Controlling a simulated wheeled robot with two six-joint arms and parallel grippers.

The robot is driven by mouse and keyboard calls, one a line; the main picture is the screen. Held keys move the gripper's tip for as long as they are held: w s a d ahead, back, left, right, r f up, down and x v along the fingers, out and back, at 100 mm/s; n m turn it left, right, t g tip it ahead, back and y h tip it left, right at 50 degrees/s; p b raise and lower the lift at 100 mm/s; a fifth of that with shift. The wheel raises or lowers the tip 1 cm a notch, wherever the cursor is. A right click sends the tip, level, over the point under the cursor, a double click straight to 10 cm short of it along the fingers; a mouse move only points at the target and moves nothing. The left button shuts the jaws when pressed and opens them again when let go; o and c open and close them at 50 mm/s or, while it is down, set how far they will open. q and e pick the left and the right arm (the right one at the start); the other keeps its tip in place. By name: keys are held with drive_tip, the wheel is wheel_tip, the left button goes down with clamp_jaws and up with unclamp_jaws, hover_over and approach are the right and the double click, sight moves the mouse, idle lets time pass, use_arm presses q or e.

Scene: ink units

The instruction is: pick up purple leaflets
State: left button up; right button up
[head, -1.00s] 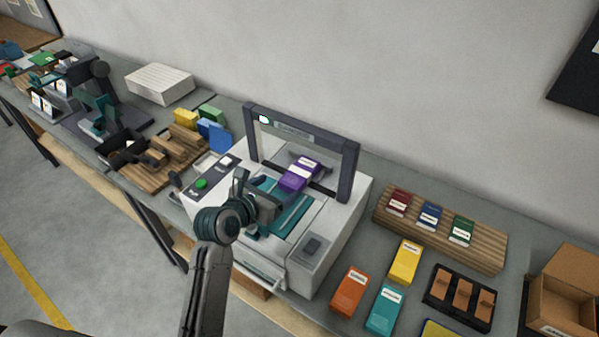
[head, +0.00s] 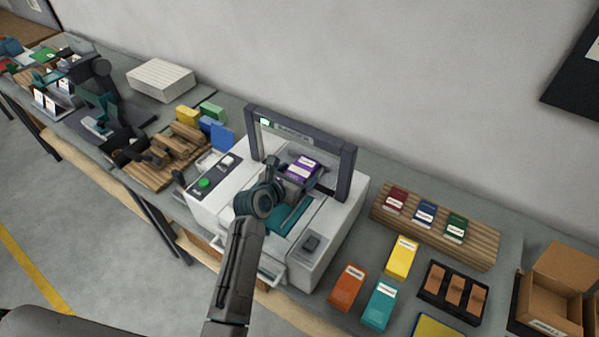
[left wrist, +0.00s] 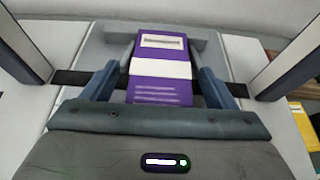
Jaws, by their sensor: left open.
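The purple leaflets (head: 304,166) lie as a stack with a white band on the white and grey machine (head: 330,228), under its dark frame. In the left wrist view the purple leaflets (left wrist: 160,79) sit between the two blue-grey fingers of my left gripper (left wrist: 163,80). The fingers stand apart on either side of the stack. My left gripper (head: 288,176) reaches in from the near side of the machine in the head view. Whether the fingers touch the stack is hard to tell. My right gripper does not show.
The machine's dark frame (head: 345,175) arches over the leaflets, with posts close on both sides. Orange (head: 348,288), teal (head: 380,304) and yellow (head: 401,258) packs lie to the right. A wooden rack (head: 480,240) holds three small packs. An open cardboard box (head: 555,300) stands at far right.

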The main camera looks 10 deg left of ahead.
use_arm(q)
drive_tip(key=shift+r, duration=0.1)
drive_tip(key=c, duration=1.2)
